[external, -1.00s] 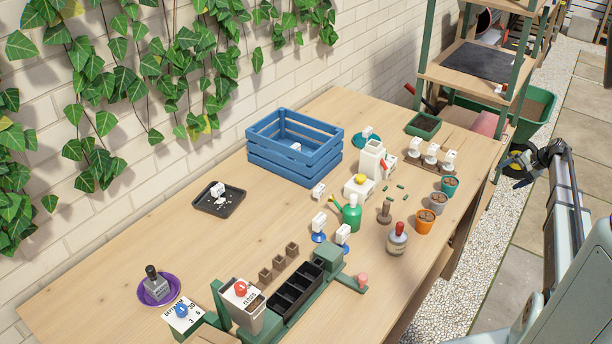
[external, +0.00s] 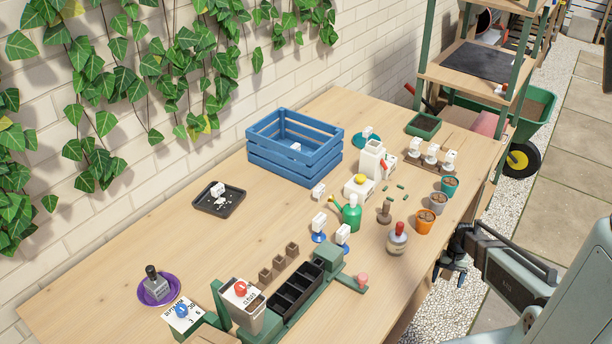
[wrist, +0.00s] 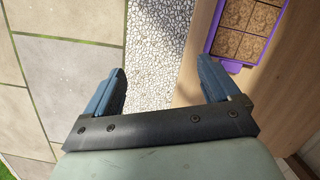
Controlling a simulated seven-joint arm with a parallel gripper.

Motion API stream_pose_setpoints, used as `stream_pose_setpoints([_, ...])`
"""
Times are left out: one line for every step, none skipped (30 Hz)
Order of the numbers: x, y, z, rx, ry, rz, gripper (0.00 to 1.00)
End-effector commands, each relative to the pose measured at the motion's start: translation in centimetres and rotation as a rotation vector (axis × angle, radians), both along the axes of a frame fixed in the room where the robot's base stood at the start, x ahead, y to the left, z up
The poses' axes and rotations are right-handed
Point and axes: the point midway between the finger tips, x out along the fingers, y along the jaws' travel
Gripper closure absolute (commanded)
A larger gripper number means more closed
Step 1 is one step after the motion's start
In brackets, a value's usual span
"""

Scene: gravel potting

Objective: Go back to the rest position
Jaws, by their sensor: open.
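My gripper (external: 452,268) is off the front edge of the wooden table (external: 120,245), at the right in the external view, with the arm folded back toward its base. In the wrist view my gripper (wrist: 165,90) shows two blue fingers spread wide apart with nothing between them. Beneath it are white gravel, paving and the table's edge.
A purple tray (wrist: 250,25) shows in the wrist view. A wheelbarrow (external: 535,105) stands behind the shelf.

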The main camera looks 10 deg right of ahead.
Motion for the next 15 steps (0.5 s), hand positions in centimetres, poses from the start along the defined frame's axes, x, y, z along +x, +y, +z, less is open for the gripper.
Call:
stream_pose_setpoints([-2.1, 1.5, -1.0, -0.023, 0.027, 0.050, 0.11])
stream_pose_setpoints([-3.1, 2.1, -1.5, -0.038, 0.040, 0.077, 0.11])
stream_pose_setpoints([-4.4, 2.9, -2.2, -0.057, 0.058, 0.114, 0.11])
stream_pose_setpoints([-5.4, 3.4, -2.7, -0.071, 0.071, 0.141, 0.11])
stream_pose_setpoints([-6.3, 3.9, -3.2, -0.085, 0.082, 0.168, 0.11])
stream_pose_setpoints([-7.5, 4.4, -3.7, -0.103, 0.097, 0.201, 0.11])
stream_pose_setpoints([-8.3, 4.8, -4.1, -0.116, 0.108, 0.226, 0.11])
stream_pose_setpoints([-9.1, 5.1, -4.4, -0.128, 0.118, 0.249, 0.11])
stream_pose_setpoints([-10.0, 5.5, -4.7, -0.142, 0.129, 0.277, 0.11])
stream_pose_setpoints([-10.7, 5.7, -5.0, -0.153, 0.137, 0.297, 0.11])
stream_pose_setpoints([-11.3, 5.9, -5.2, -0.162, 0.145, 0.316, 0.11])
stream_pose_setpoints([-12.1, 6.2, -5.5, -0.174, 0.153, 0.340, 0.11])
stream_pose_setpoints([-12.7, 6.4, -5.7, -0.184, 0.160, 0.359, 0.11])
stream_pose_setpoints([-13.3, 6.5, -5.9, -0.191, 0.167, 0.374, 0.11])
stream_pose_setpoints([-14.1, 6.7, -6.1, -0.201, 0.175, 0.396, 0.11])
